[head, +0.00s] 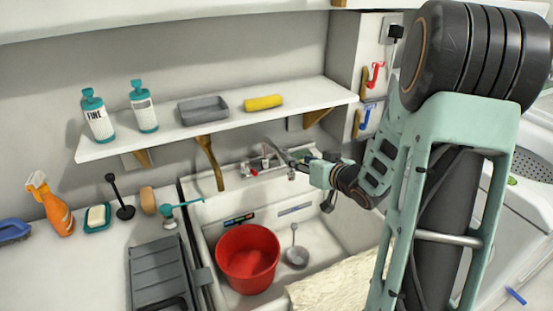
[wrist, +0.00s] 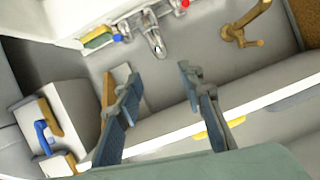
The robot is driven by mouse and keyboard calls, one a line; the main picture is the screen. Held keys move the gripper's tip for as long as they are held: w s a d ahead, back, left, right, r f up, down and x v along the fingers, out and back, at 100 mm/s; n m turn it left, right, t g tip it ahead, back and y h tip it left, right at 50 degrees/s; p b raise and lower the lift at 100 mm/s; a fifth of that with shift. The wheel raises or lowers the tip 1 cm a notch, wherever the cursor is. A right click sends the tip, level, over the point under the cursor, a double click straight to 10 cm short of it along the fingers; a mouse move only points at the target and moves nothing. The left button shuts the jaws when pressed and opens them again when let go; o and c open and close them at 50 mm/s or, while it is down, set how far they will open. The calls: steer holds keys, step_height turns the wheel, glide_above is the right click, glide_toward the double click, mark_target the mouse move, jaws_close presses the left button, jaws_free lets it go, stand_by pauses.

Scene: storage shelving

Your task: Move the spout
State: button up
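The metal spout (head: 277,148) belongs to the tap on the wall behind the sink. In the wrist view the spout (wrist: 154,40) points toward my gripper, between a blue-marked and a red-marked tap handle. My gripper (head: 306,160) is close to the spout at its right in the head view. In the wrist view my gripper (wrist: 161,72) is open, with its two blue-grey fingers apart and nothing between them. The spout's end appears just beyond the fingertips, roughly in line with the gap. I cannot tell whether a finger touches it.
A white shelf (head: 215,124) with bottles, a grey tray (head: 203,109) and a yellow roll (head: 263,102) is above the tap. A red bucket (head: 248,258) and a ladle (head: 296,255) are in the sink (head: 212,212).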

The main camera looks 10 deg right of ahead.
mark_target(282, 157)
steer(key=x, duration=1.1)
steer(key=shift+s+a+f+b, duration=0.25)
steer(key=shift+a+b, duration=0.15)
jaws_close()
